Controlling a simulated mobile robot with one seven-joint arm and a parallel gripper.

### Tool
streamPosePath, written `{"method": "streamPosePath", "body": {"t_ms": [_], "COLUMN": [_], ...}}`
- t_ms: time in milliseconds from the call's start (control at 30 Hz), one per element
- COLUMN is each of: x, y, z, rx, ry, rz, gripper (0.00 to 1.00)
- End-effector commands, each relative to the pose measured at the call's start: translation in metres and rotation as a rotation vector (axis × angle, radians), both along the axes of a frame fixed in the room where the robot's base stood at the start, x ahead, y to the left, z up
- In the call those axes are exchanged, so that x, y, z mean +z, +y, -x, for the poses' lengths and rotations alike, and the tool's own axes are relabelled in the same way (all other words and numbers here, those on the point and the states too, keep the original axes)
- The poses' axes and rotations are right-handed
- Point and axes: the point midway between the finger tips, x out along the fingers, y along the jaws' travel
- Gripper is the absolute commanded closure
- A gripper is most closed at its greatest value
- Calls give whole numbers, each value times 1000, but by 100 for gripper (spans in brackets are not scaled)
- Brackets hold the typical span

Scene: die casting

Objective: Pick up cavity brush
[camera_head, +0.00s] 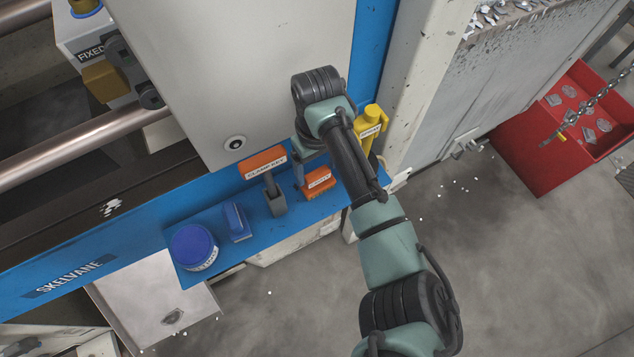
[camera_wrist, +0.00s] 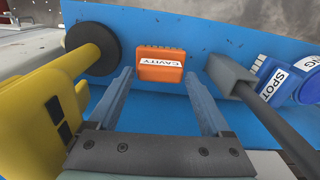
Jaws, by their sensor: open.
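The cavity brush is a small orange block (camera_head: 319,180) with a white label, on the blue shelf below my wrist in the head view. In the wrist view the brush (camera_wrist: 160,68) reads CAVITY and lies ahead, between the lines of my two fingers. My gripper (camera_wrist: 158,76) is open, with one finger on each side of the brush in the picture and nothing held. Whether the fingertips are level with the brush or short of it I cannot tell. In the head view my arm hides most of the gripper.
A clamp key with an orange handle (camera_head: 263,162) stands close left of the brush. A yellow bottle-like tool (camera_head: 371,122) stands close right. A blue block (camera_head: 236,222) and a blue-lidded tub (camera_head: 194,247) are farther left on the shelf (camera_head: 300,219). A pale machine panel (camera_head: 250,70) rises behind.

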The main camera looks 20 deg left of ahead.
Motion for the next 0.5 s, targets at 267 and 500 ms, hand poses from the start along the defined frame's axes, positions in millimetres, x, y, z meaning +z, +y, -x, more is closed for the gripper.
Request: {"method": "streamPosePath", "body": {"t_ms": [267,500], "x": [-1,-1], "y": [0,0], "z": [0,0], "rx": [0,0], "ry": [0,0], "rz": [0,0], "gripper": [19,62]}}
